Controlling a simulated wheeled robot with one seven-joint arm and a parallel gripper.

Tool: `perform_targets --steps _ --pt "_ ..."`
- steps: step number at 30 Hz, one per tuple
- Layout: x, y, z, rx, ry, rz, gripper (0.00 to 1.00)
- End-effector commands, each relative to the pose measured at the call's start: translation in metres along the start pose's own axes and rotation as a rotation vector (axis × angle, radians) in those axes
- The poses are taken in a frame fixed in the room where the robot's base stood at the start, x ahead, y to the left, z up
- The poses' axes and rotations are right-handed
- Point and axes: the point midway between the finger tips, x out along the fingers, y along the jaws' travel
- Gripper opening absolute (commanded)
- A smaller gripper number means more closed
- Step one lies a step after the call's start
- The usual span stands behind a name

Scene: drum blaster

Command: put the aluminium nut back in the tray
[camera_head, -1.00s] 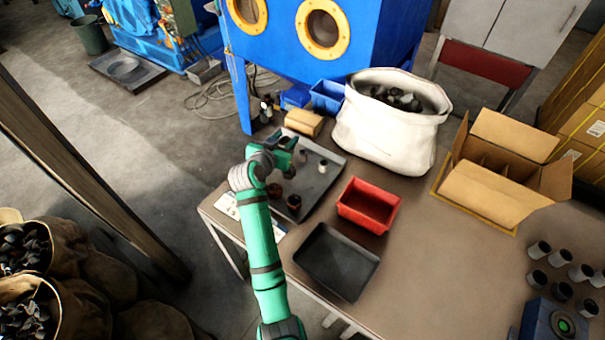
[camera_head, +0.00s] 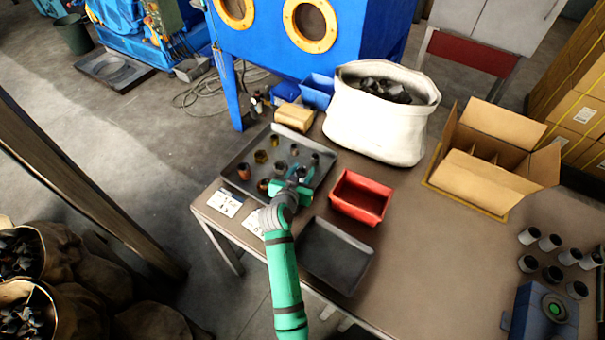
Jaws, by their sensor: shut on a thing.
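The dark grey tray (camera_head: 241,154) lies on the table below the blue cabinet. Several small nut-like parts stand in it, among them a rusty one (camera_head: 244,171), a brass-coloured one (camera_head: 260,156) and a grey one (camera_head: 281,167). My gripper (camera_head: 301,177) is over the tray's near right part, low among the parts. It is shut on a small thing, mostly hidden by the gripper. A small pale grey part shows at its tip and may be the aluminium nut; the view is too small to be certain. Whether it touches the tray floor I cannot tell.
A red bin (camera_head: 360,198) stands right of the tray, and an empty black tray (camera_head: 335,255) lies nearer. A white sack (camera_head: 375,125), a tan block (camera_head: 294,117) and blue bins (camera_head: 317,90) stand behind. An open carton (camera_head: 495,160) is further right.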

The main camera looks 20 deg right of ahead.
Motion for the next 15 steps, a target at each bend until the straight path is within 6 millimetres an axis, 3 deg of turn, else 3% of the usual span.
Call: perform_targets --steps 3,14,15 --pt "0.0047 -0.0002 0.0116 -0.001 -0.001 0.000 0.13" --pt "0.0061 -0.0005 0.0144 -0.001 0.000 0.000 0.13" --pt "0.0060 -0.0005 0.0141 -0.001 0.001 0.000 0.43"
